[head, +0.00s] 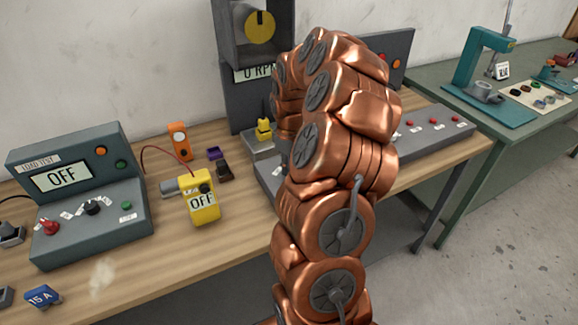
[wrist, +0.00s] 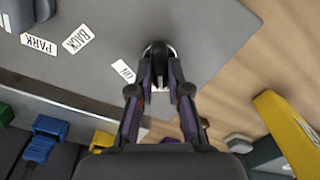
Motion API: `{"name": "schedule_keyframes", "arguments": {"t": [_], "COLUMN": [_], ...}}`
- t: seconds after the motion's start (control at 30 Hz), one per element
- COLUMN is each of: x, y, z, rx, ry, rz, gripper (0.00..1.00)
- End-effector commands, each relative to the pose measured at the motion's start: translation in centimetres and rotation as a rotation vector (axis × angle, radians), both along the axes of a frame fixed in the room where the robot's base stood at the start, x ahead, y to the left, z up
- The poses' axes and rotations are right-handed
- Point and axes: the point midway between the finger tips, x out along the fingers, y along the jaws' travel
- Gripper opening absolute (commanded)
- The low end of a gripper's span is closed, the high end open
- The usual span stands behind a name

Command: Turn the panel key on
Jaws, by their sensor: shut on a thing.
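In the wrist view, my gripper (wrist: 160,75) is shut on the panel key (wrist: 158,50), a small dark round-topped part standing on the grey panel (wrist: 210,40). The two fingertips press on it from either side. A small white label (wrist: 123,71) lies beside it, its lettering hard to read. The fingers hide much of the key, so I cannot tell which way it is turned. In the head view, my copper arm covers the gripper and the key. The grey panel (head: 433,133) shows there on both sides of the arm.
Labels reading PARK (wrist: 39,44) and BACK (wrist: 78,39) are on the panel. A yellow meter (head: 203,198) reading OFF stands left of the arm. The load test box (head: 75,190) also reads OFF. A display (head: 257,73) behind reads 0 RPM. A green table (head: 480,130) stands right.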

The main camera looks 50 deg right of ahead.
Motion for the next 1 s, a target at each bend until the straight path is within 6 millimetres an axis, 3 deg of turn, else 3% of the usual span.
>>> {"name": "schedule_keyframes", "arguments": {"t": [0.57,1.0], "x": [0.09,0.05], "y": [-0.11,-0.37], "z": [-0.31,-0.64], "rx": [-0.003,-0.003], "ry": [-0.004,-0.006], "rz": [-0.058,-0.403], "gripper": [0.0,0.0]}}
